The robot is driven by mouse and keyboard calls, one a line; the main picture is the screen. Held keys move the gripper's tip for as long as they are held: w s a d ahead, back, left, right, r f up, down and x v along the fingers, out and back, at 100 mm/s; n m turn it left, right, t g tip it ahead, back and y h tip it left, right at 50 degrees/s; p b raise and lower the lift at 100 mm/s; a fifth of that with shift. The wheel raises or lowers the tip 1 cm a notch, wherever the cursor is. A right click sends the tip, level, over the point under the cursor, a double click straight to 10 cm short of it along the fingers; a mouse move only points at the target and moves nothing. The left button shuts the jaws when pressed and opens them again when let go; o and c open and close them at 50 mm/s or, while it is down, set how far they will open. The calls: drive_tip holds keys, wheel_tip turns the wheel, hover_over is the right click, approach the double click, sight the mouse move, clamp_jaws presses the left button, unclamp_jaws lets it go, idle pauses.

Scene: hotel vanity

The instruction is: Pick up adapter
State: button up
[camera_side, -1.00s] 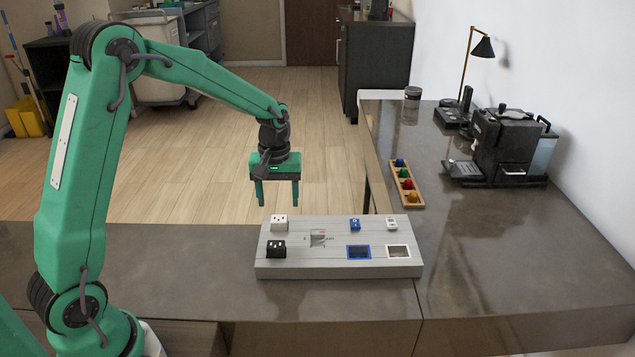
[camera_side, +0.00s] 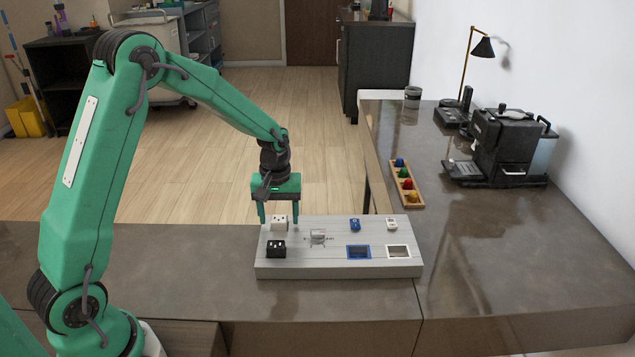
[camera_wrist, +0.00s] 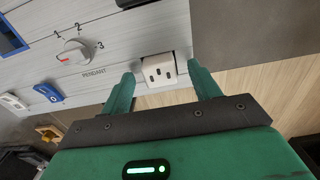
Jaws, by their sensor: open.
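A white cube-shaped adapter (camera_side: 279,225) with dark socket slots sits at the back left of a light grey panel box (camera_side: 340,270). It also shows in the wrist view (camera_wrist: 158,72). A similar black block (camera_side: 276,250) sits in front of it; I cannot tell from the frames whether it too is an adapter. My gripper (camera_side: 279,216) points down over the white adapter, open, with one finger on each side of it. In the wrist view, my fingers (camera_wrist: 163,75) flank the adapter, with a gap visible beside the left finger. Contact at the right finger is unclear.
The panel also carries a rotary knob (camera_side: 318,237), a blue switch (camera_side: 355,224), a white switch (camera_side: 392,224) and a blue-framed window (camera_side: 358,252). A wooden tray of coloured knobs (camera_side: 406,184) and a coffee machine (camera_side: 505,147) stand right. The counter's front left is clear.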

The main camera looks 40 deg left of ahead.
sight(279, 218)
drive_tip(key=c, duration=1.1)
drive_tip(key=shift+r, duration=0.1)
drive_tip(key=shift+r, duration=0.75)
wheel_tip(279, 218, up, 2)
drive_tip(key=shift+r, duration=0.2)
drive_tip(key=s+d+r, duration=0.1)
drive_tip(key=d+r, duration=0.1)
drive_tip(key=d, duration=0.1)
drive_tip(key=s+d+r, duration=0.2)
drive_tip(key=d, duration=0.2)
drive_tip(key=s+d+r, duration=0.1)
drive_tip(key=d+r, duration=0.2)
drive_tip(key=d, duration=0.1)
drive_tip(key=shift+s, duration=0.2)
